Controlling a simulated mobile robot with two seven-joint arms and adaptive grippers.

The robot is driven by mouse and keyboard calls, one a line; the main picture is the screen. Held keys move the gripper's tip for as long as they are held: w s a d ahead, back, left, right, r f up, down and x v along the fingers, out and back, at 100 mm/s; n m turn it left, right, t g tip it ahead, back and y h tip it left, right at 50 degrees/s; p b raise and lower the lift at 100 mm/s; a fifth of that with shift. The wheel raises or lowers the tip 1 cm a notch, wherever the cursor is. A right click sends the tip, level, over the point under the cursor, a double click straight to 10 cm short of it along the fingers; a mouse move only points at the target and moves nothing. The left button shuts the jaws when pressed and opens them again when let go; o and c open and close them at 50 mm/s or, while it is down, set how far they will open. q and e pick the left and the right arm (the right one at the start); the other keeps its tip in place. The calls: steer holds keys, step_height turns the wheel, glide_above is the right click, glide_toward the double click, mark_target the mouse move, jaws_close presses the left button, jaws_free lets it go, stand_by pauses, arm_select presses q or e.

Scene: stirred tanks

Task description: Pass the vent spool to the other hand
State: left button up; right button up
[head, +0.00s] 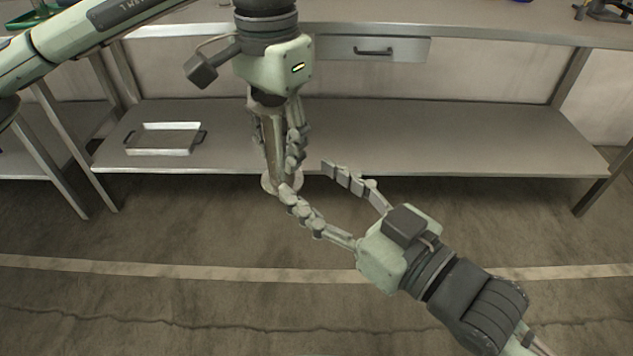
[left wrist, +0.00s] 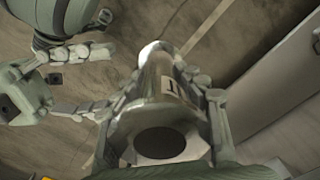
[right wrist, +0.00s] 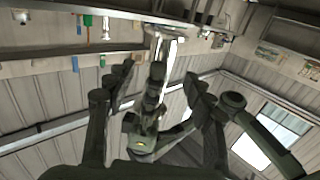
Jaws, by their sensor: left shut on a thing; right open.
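The vent spool (head: 271,140) is a grey metal tube with a flared rim at its lower end. It hangs nearly upright in my left gripper (head: 282,153), whose fingers close on its sides. In the left wrist view the spool (left wrist: 168,98) shows its round dark opening between the fingers. My right gripper (head: 311,181) is open and empty, reaching in from the lower right. Its near fingertip overlaps the spool's lower end in the head view; I cannot tell whether they touch. In the right wrist view the spool (right wrist: 163,46) appears between the open fingers, beyond their tips.
A steel workbench (head: 470,33) with a drawer (head: 373,49) stands behind the grippers. A metal tray (head: 163,139) with dark handles sits on its lower shelf (head: 430,145). The floor in front is clear.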

steer(key=x, duration=1.2)
steer(key=shift+s+a+r, duration=0.2)
steer(key=shift+r, duration=0.15)
steer(key=shift+c, duration=0.5)
arm_select(q)
steer(key=shift+w, duration=0.1)
arm_select(e)
steer(key=shift+s, duration=0.1)
jaws_close()
arm_select(q)
steer(key=o, duration=1.4)
steer(key=shift+o, duration=0.2)
arm_select(e)
steer(key=shift+a, duration=0.1)
